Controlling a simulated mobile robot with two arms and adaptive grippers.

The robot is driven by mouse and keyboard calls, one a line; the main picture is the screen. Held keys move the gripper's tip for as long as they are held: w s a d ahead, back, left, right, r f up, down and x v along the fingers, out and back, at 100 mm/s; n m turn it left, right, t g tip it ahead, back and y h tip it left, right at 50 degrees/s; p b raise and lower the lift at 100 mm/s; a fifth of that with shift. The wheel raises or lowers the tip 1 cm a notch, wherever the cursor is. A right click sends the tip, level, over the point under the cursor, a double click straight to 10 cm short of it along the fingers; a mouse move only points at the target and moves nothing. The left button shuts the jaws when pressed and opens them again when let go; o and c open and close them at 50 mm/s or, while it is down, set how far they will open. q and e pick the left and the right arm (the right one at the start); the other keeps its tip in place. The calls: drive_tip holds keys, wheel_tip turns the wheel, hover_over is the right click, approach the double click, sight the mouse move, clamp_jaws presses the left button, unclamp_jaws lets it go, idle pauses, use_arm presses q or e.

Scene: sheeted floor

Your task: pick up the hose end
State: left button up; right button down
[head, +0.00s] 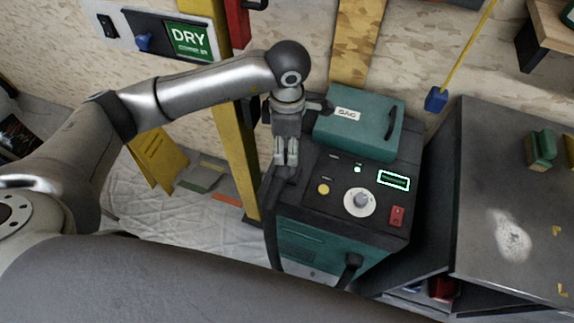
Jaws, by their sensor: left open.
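A teal and black machine (335,225) stands at the middle of the head view. A black hose (272,225) runs down its left side. The hose's upper end (284,174) appears to lie at the machine's top left edge. My left gripper (286,160) points down just above this end, open, with its fingertips close to it. I cannot tell whether they touch, and the gripper partly covers the spot. Another black hose or fitting (350,268) comes out of the machine's front. My right gripper is not in view.
The machine's top carries a knob (360,201), a red switch (397,215) and a teal lidded box (362,125). A yellow post (233,145) stands close on the left. A dark metal table (515,215) is on the right. Pale sheeting (190,225) covers the floor.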

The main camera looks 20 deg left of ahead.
sight(287, 153)
use_arm(q)
drive_tip(key=shift+f, duration=0.85)
wheel_tip(287, 153, down, 4)
drive_tip(key=shift+w+f+p, duration=0.1)
drive_tip(key=shift+w+p, duration=0.05)
drive_tip(key=shift+p, duration=0.8)
drive_tip(key=shift+a+f, duration=0.1)
drive_tip(key=shift+f, duration=0.5)
clamp_jaws()
drive_tip(key=shift+r, duration=0.1)
drive_tip(key=shift+w+r+b, duration=0.1)
drive_tip(key=shift+r+b, duration=0.25)
drive_tip(key=shift+r, duration=0.15)
drive_tip(key=s+d+r+b, duration=0.4)
drive_tip(key=s+d+r, duration=0.2)
drive_tip(key=s+r, duration=0.6)
drive_tip(key=shift+s, duration=0.45)
